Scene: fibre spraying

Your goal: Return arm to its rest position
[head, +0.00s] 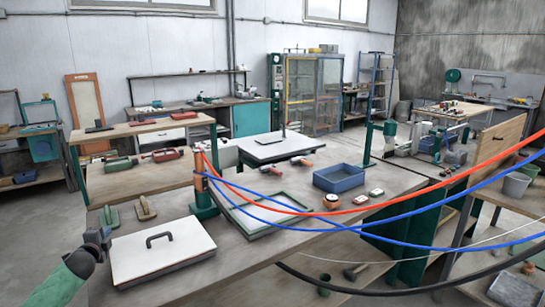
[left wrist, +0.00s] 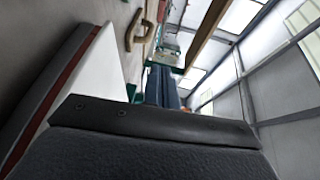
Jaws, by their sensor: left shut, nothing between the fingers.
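My left gripper (head: 104,236) is at the lower left of the head view, at the end of my green arm. It is just beside the left edge of a white lidded case (head: 165,262) with a dark handle. In the left wrist view its dark fingers (left wrist: 163,85) are together with nothing between them. The picture there is turned on its side. I cannot tell whether the gripper touches the case. My right gripper is in neither view.
Red and blue hoses (head: 420,207) hang across the right side from a post (head: 202,190).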

